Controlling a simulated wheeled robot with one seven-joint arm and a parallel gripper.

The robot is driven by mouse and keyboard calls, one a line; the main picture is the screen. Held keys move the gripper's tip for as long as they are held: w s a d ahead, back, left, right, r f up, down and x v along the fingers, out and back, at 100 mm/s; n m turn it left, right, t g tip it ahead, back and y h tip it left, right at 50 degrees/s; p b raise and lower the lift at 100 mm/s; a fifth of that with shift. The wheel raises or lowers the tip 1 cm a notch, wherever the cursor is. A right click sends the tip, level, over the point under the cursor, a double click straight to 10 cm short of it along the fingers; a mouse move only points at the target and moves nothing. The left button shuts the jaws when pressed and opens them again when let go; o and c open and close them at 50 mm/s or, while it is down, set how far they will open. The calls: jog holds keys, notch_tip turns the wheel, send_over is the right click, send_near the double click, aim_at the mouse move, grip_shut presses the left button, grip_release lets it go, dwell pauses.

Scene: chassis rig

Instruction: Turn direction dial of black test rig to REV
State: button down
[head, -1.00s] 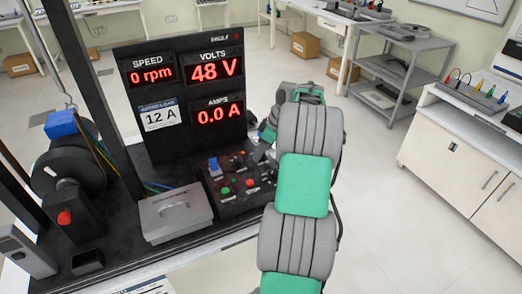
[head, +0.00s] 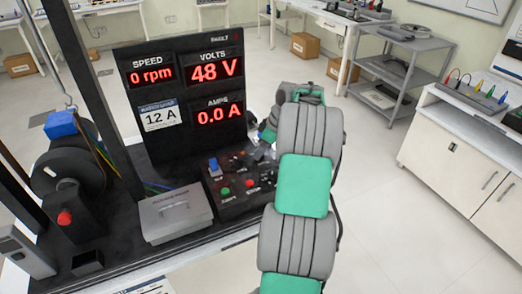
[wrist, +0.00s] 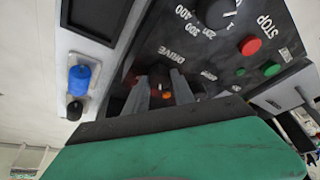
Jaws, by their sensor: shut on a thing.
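The black test rig has a large display board (head: 180,90) reading 0 rpm, 48 V and 0.0 A. Its low control panel (head: 226,208) stands in front, partly hidden by my arm. In the wrist view, my gripper (wrist: 160,88) is at the panel beside the DRIVE lettering. Its fingers are shut on a small dark knob (wrist: 158,74), which appears to be the direction dial. A small orange spot shows near the fingertips. The knob's pointer and its REV mark are not readable. In the head view, the gripper is mostly hidden behind the arm.
A numbered knob (wrist: 220,13), a red STOP button (wrist: 251,46) and green buttons (wrist: 271,69) lie close to the gripper on the panel. Blue and black terminals (wrist: 79,79) stand at the left. A grey box (head: 175,213) sits left of the panel.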

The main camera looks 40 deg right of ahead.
jog(key=shift+m+b, duration=0.4)
jog(key=shift+b, duration=0.05)
jog(key=m+h+b, duration=0.1)
jog(key=m, duration=0.1)
jog(key=m+h+b, duration=0.1)
jog(key=m+b, duration=0.1)
jog(key=shift+a+m+t, duration=0.15)
jog(key=shift+m+t, duration=0.15)
jog(key=shift+t, duration=0.1)
jog(key=m+h+b, duration=0.1)
jog(key=m, duration=0.2)
jog(key=shift+a+m, duration=0.1)
jog(key=shift+m, duration=0.2)
jog(key=shift+r+m+g+h+b, duration=0.1)
jog(key=shift+m+g+h+b, duration=0.25)
jog(key=shift+m+h, duration=0.8)
jog(key=shift+m+y, duration=0.35)
jog(key=shift+m, duration=0.1)
jog(key=c, duration=1.1)
grip_release()
